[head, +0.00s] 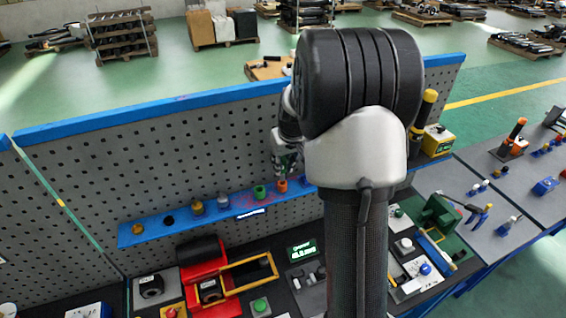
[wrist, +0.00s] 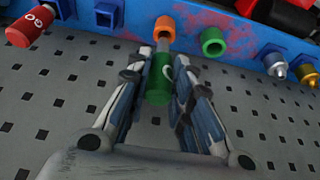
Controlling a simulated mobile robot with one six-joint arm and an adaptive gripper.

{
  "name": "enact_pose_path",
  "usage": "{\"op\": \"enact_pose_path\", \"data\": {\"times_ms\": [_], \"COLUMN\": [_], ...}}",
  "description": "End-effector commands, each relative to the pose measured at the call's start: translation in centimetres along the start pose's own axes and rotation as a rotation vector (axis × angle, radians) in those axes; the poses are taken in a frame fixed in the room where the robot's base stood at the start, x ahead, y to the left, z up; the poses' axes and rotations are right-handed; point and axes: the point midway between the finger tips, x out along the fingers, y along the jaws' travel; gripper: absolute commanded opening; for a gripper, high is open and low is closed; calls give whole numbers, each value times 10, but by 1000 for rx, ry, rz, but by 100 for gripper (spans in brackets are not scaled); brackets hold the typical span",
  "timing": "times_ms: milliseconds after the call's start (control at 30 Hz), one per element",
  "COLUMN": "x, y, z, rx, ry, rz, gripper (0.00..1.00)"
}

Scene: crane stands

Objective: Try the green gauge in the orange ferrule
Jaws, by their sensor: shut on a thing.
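The green gauge (wrist: 158,82) is a green handle with a grey pin, held between the two fingers of my gripper (wrist: 160,88) in the wrist view. The grey pin points at the orange ferrule (wrist: 165,27), a short open ring on the blue rail. The pin's tip meets or overlaps the ferrule's near edge in this view; I cannot tell whether it is inside. In the head view the orange ferrule (head: 282,187) shows just below my gripper, which my arm partly hides.
A green ferrule (wrist: 213,42) sits beside the orange one on the blue rail (head: 150,232). Blue square holders (wrist: 107,14), a red cylinder (wrist: 30,27) and metal fittings (wrist: 277,66) are nearby. The perforated panel (head: 100,170) stands behind a crowded bench.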

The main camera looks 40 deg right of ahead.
Motion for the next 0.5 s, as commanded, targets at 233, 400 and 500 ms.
{"op": "enact_pose_path", "data": {"times_ms": [233, 400, 500], "x": [4, 6, 8], "y": [0, 0, 0], "z": [1, 2, 3], "rx": [0, 0, 0], "ry": [0, 0, 0], "rz": [0, 0, 0], "gripper": [0, 0, 0]}}
